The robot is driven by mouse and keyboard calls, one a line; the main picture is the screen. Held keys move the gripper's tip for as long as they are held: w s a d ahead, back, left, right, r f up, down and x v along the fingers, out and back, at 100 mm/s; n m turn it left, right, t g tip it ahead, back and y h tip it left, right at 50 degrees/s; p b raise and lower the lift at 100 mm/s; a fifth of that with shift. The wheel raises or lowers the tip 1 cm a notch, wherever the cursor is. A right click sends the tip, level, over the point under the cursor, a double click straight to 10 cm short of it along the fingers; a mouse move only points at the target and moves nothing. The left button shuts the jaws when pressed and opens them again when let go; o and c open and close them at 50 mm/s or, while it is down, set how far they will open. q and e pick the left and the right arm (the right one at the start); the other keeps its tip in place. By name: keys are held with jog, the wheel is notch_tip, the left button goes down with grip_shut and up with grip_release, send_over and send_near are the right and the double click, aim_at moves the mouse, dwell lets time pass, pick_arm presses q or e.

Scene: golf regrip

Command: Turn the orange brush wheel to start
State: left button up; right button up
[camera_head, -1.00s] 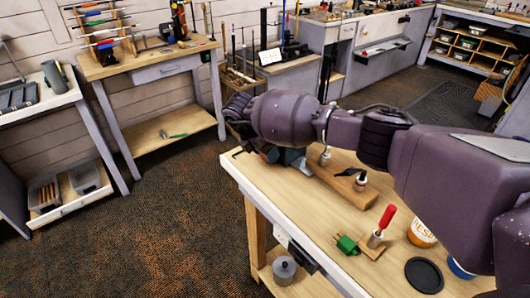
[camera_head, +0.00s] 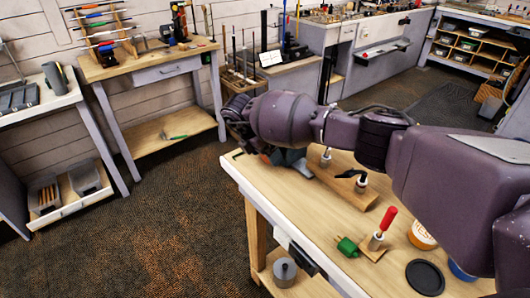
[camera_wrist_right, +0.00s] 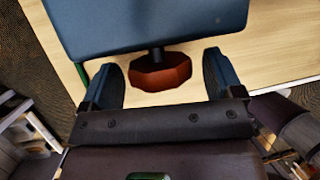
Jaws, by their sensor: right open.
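The orange brush wheel (camera_wrist_right: 161,76) shows in the right wrist view as a faceted, reddish-orange knob on a short dark shaft. The shaft comes out of a blue-grey housing (camera_wrist_right: 150,22). My right gripper (camera_wrist_right: 161,66) is open, with one finger on each side of the wheel and a visible gap on both sides. In the head view my right arm reaches in from the right over the bench and hides the wheel and the gripper. A grey-blue part (camera_head: 290,160) shows just below the arm at the bench's far end. My left gripper is not in view.
The wooden bench (camera_head: 290,215) carries a wooden block (camera_head: 345,187) with fittings, a red-handled tool (camera_head: 382,228), a green piece (camera_head: 348,246), a black disc (camera_head: 425,277) and an orange-and-white tub (camera_head: 421,236). Open floor (camera_head: 150,225) lies to the left.

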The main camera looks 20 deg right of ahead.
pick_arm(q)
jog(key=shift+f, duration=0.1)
pick_arm(e)
jog(key=v, duration=1)
jog(key=shift+a+r, duration=0.2)
jog(key=shift+r, duration=0.15)
